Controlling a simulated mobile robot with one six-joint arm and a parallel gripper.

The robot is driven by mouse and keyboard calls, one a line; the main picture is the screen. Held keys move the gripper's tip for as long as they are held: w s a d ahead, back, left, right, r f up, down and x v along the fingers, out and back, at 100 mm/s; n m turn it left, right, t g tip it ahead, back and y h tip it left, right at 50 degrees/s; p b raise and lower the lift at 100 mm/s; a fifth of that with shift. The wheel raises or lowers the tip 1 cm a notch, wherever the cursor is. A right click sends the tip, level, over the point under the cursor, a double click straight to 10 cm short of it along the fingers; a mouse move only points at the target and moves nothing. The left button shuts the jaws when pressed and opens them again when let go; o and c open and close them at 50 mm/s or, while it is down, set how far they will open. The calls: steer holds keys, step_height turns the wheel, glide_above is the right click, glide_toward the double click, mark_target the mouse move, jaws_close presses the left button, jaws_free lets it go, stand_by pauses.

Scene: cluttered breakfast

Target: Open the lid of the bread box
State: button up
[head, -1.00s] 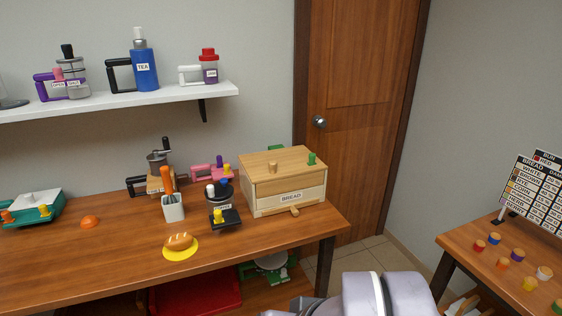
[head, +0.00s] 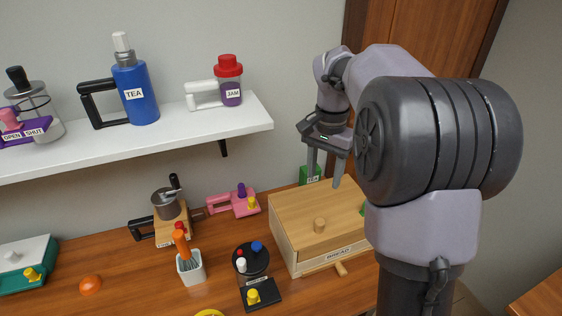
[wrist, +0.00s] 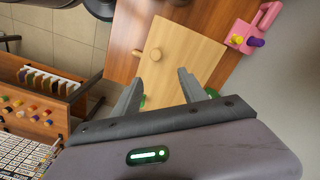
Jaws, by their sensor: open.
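The bread box (head: 298,251) is a light wooden box with a label reading BREAD on its front. Another wooden peg (head: 341,268) sticks out low at the front. My gripper (head: 324,182) is open and empty, pointing down above the back part of the lid, apart from the knob. My arm hides the box's right side in the head view.
A green box (head: 310,174) stands behind the bread box. To its left are a pink device (head: 232,204), a grinder (head: 168,205), a white utensil holder (head: 191,268) and a dark canister (head: 251,262). The white shelf (head: 175,134) holds a blue tea bottle (head: 134,92) and a jam jar (head: 229,85).

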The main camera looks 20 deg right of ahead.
steer(key=b, duration=0.3)
glide_above(320, 221)
step_height(320, 221, down, 5)
step_height(320, 221, down, 12)
steer(key=b, duration=0.4)
steer(key=shift+f+b, duration=0.1)
steer(key=shift+b, duration=0.25)
steer(key=shift+c, duration=0.2)
jaws_close()
